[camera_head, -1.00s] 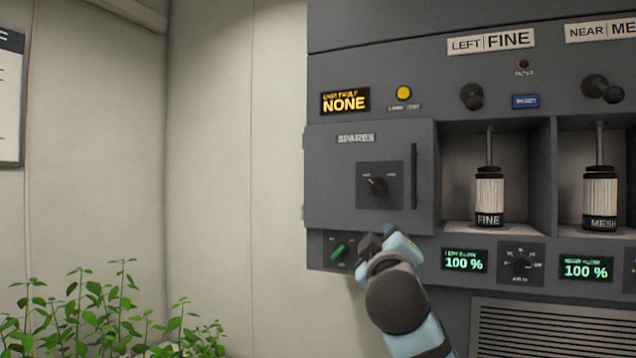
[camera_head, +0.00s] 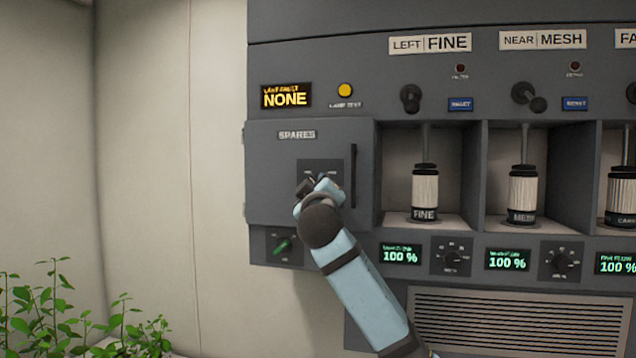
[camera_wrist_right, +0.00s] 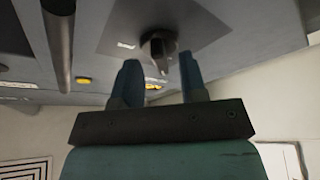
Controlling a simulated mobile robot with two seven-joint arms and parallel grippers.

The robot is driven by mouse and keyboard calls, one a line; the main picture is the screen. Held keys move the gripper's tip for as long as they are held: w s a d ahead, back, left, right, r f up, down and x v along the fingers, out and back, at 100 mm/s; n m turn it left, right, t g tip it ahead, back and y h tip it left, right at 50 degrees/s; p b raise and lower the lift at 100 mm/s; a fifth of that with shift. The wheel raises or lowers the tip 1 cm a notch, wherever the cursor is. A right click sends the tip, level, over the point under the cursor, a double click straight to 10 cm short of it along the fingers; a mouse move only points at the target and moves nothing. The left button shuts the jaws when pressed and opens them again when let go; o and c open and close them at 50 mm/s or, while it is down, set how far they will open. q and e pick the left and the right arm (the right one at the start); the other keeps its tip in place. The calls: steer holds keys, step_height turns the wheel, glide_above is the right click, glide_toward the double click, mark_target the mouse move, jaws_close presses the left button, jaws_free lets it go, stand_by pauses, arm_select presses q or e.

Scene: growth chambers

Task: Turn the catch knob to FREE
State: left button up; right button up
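The SPARES door (camera_head: 270,165) is shut, a grey panel with a dark vertical handle (camera_head: 353,177) on its right. The catch knob's dark square plate (camera_head: 320,165) shows on the door, but my right gripper (camera_head: 317,184) hides the knob itself in the head view. In the right wrist view the black catch knob (camera_wrist_right: 160,48) stands on its plate (camera_wrist_right: 120,25). My right gripper (camera_wrist_right: 159,66) is open, its two blue fingers apart on either side of the knob's line. I cannot tell whether they touch it. The plate's labels are too small to read. My left gripper is not in view.
Filter bays with a FINE cartridge (camera_head: 425,190) and a MESH cartridge (camera_head: 522,190) are to the right. Plants (camera_head: 60,320) stand at lower left. A pale wall (camera_head: 150,150) borders the cabinet.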

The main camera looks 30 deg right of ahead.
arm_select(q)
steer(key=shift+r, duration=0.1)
arm_select(e)
steer(key=shift+w+d+r, duration=0.1)
steer(key=shift+w+d, duration=0.15)
steer(key=shift+w, duration=0.15)
steer(key=shift+c, duration=0.3)
jaws_close()
